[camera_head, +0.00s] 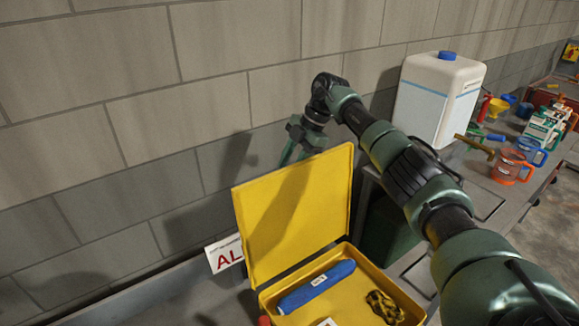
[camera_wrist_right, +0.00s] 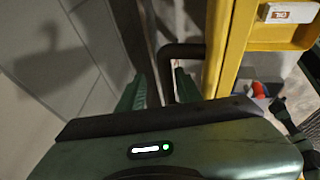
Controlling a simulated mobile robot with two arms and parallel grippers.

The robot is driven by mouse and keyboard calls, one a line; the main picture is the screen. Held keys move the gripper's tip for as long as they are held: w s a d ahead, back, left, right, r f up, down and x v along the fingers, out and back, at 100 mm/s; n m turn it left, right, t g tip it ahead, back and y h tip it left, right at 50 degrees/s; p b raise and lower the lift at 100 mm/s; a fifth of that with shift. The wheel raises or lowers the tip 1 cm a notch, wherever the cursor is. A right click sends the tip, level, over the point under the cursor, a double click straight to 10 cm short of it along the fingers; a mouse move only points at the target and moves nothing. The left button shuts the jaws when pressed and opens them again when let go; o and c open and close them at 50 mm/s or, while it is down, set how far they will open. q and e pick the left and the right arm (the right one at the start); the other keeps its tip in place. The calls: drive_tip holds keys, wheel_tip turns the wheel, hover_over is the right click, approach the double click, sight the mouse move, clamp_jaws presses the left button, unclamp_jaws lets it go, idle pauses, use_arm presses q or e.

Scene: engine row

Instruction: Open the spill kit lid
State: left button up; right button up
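The spill kit is a yellow box; its tray (camera_head: 345,300) is at the lower middle of the head view. Its yellow lid (camera_head: 295,215) stands raised, exposing the inside. The lid also shows edge-on in the right wrist view (camera_wrist_right: 224,60). My right gripper (camera_head: 297,152) is behind the lid's upper edge, which hides its fingertips in the head view. My left gripper is not in view.
A blue packet (camera_head: 316,287) and a black-and-yellow coil (camera_head: 384,307) lie in the tray. A white jug with blue cap (camera_head: 440,98) and mugs (camera_head: 511,168) stand on the bench at right. A block wall (camera_head: 130,130) rises close behind the lid and gripper.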

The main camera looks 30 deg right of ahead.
drive_tip(key=shift+d+r+b, duration=0.2)
drive_tip(key=shift+r+b, duration=0.1)
drive_tip(key=shift+b, duration=0.05)
drive_tip(key=b+v, duration=0.2)
drive_tip(key=v, duration=0.4)
drive_tip(key=shift+s+a+r, duration=0.1)
drive_tip(key=shift+s+r, duration=0.1)
drive_tip(key=shift+r, duration=0.3)
drive_tip(key=shift+r, duration=0.1)
